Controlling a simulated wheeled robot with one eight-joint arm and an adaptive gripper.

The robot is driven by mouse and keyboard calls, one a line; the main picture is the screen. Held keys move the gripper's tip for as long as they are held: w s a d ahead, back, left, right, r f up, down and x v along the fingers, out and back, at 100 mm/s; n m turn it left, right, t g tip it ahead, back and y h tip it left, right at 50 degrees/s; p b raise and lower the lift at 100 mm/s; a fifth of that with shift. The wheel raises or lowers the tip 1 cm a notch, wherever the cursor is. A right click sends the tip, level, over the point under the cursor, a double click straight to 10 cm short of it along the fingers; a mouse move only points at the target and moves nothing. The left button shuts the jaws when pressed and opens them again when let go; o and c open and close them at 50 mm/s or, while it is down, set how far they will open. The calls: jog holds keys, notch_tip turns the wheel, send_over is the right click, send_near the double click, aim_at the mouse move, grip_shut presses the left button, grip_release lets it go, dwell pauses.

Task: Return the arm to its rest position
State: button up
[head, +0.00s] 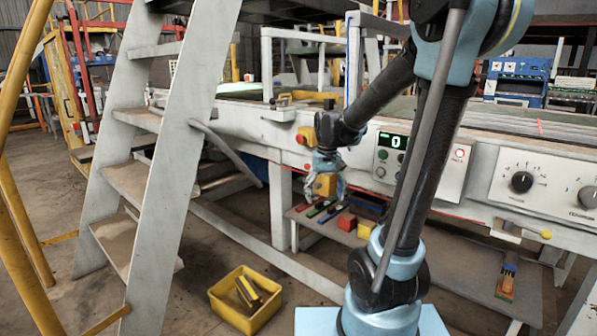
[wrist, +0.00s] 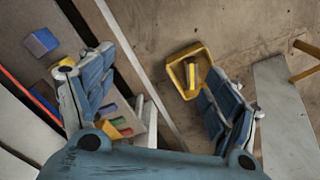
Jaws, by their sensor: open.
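My arm (head: 355,112) reaches out to the left from its light-blue base in the head view and bends down in front of the white machine. My gripper (head: 326,195) hangs at its end, above the low shelf. In the wrist view my gripper (wrist: 155,80) has its two blue-padded fingers spread wide apart. Nothing is held between them. A yellow patch shows at the gripper in the head view; I cannot tell what it belongs to.
A yellow crate (head: 216,304) with brick-like pieces stands on the floor; it also shows in the wrist view (wrist: 172,72). A low shelf (head: 318,227) holds a red block (head: 347,221) and other coloured pieces. A grey stair (head: 176,150) stands left. The machine's control panel (head: 408,160) is close behind my arm.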

jog(key=s+d+f, duration=0.2)
jog(key=s+d, duration=0.1)
jog(key=s, duration=0.3)
jog(key=s+d+f+m+t, duration=0.1)
jog(key=s+d+f, duration=0.1)
jog(key=s+d, duration=0.2)
jog(key=s+d+f+m, duration=0.1)
jog(key=s+d+f, duration=0.1)
jog(key=s, duration=0.8)
jog(key=shift+d+t, duration=0.4)
jog(key=shift+d, duration=0.25)
jog(key=shift+s+f, duration=0.1)
jog(key=shift+w+f, duration=0.2)
jog(key=shift+w, duration=0.25)
jog(key=shift+c, duration=0.5)
